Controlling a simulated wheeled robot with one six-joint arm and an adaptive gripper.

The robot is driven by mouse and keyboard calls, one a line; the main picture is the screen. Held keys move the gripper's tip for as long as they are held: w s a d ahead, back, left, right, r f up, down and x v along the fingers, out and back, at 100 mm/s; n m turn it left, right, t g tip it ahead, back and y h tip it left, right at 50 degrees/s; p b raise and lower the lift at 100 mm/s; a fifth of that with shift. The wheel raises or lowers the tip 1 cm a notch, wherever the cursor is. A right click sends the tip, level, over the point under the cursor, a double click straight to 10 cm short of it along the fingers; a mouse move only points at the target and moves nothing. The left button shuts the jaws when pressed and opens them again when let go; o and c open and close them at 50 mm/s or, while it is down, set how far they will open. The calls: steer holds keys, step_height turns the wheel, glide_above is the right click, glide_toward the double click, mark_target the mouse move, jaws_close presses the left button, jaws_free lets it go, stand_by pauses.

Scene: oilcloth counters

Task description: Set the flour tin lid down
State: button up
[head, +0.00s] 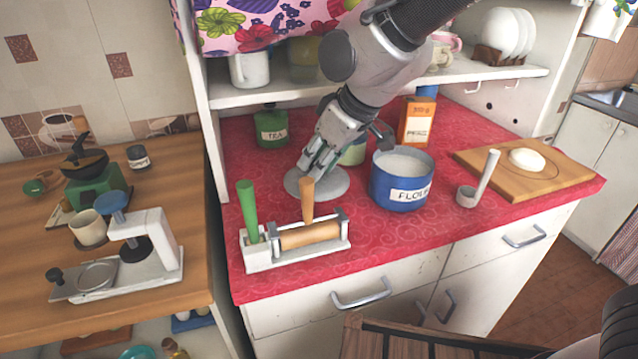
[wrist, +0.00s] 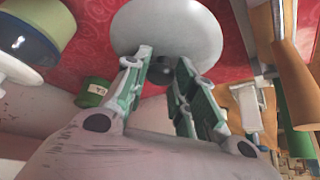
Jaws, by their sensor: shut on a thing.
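The flour tin lid (head: 330,184) is a round grey disc, level, low over the red counter to the left of the flour tin. I cannot tell whether it touches the cloth. My gripper (head: 312,172) is above it, shut on its knob. The wrist view shows the lid (wrist: 166,25) beyond the fingers, with the dark knob between the fingertips (wrist: 161,68). The blue flour tin (head: 385,190) stands upright and uncovered, with white flour inside.
A rolling pin rack (head: 297,259) with green and wooden handles stands in front of the lid. The green tea tin (head: 271,128) is behind it; a greenish tin (head: 353,153) is close to its right. A scoop (head: 467,197) and wooden board (head: 560,182) are further right. A shelf (head: 390,82) hangs above.

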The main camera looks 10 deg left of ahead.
mark_target(322, 177)
steer(key=shift+f, duration=2.3)
steer(key=o, duration=1)
steer(key=shift+f, duration=0.15)
steer(key=shift+o, duration=0.2)
